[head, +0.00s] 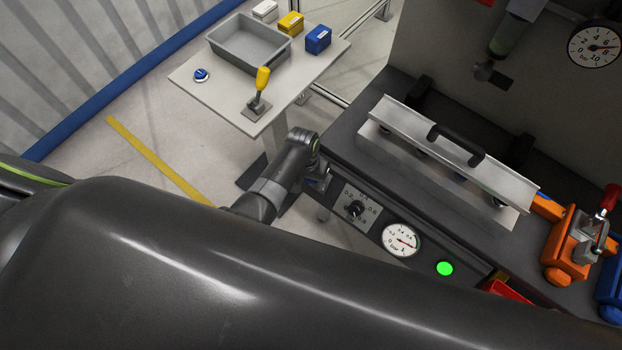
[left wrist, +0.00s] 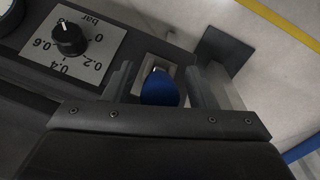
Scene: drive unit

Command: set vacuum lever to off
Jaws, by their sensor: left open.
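A lever with a blue handle (left wrist: 158,90) stands in a pale square mount at the left end of the bench's front panel, in the left wrist view. I take it for the vacuum lever, but no label on it is readable. My left gripper (left wrist: 160,78) is open, with one finger on each side of the blue handle. I cannot tell whether either finger touches it. In the head view my left gripper (head: 318,182) is at the same panel end, and the lever is mostly hidden there.
Beside the lever are a black dial knob (head: 355,209), a round gauge (head: 401,240) and a lit green lamp (head: 445,268). A metal part with a black handle (head: 455,143) lies on the bench. A side table (head: 210,88) holds a grey tray and a yellow-handled lever (head: 262,82).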

